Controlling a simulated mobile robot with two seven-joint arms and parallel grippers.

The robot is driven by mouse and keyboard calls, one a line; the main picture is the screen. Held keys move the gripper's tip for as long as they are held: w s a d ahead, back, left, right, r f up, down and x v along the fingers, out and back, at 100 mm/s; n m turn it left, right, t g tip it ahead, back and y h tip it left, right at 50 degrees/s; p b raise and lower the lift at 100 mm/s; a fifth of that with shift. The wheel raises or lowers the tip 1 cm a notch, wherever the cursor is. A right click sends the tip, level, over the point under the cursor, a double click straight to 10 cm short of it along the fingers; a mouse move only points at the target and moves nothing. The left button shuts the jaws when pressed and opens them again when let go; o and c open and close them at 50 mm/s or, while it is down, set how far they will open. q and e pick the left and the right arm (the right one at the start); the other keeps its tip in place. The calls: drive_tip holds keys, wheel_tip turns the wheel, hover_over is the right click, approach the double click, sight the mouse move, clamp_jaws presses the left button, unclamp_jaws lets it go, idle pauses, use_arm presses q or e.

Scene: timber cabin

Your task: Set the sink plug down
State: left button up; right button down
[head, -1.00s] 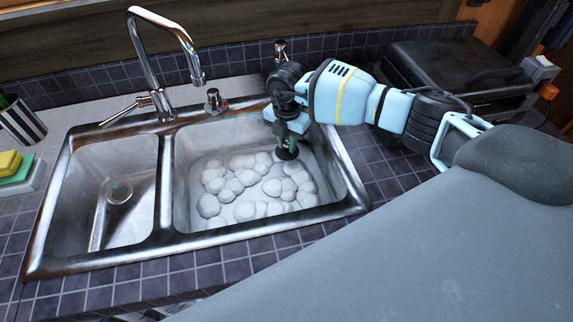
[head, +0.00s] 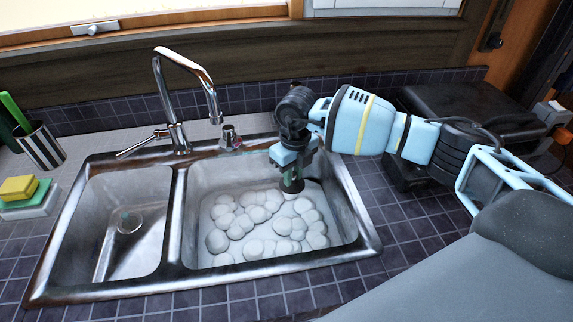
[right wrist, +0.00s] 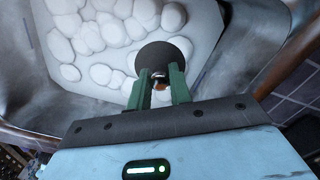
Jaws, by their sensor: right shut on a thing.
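The sink plug (head: 291,184) is a dark round disc with a small metal knob, seen from above in the right wrist view (right wrist: 165,54). My right gripper (head: 289,170) is shut on its knob, with green fingers on both sides in the right wrist view (right wrist: 161,88). It holds the plug inside the right basin of the steel sink (head: 180,225), near the back right of the basin. The basin holds white suds (head: 255,222). I cannot tell whether the plug touches anything beneath it. My left gripper is not in view.
A chrome tap (head: 185,80) arches over the sink's back edge. The left basin (head: 125,215) is empty. Sponges (head: 25,190) and a striped cup (head: 42,147) stand at the left. A black appliance (head: 470,110) stands at the right. Tiled counter at the front is clear.

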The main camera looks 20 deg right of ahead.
drive_tip(key=s+a+r+n, duration=0.1)
drive_tip(key=s+r+n, duration=0.3)
drive_tip(key=n, duration=1.2)
drive_tip(key=s+a+r+n, duration=0.2)
drive_tip(key=s+r+n, duration=0.3)
drive_tip(key=n, duration=1.1)
drive_tip(key=shift+n, duration=0.4)
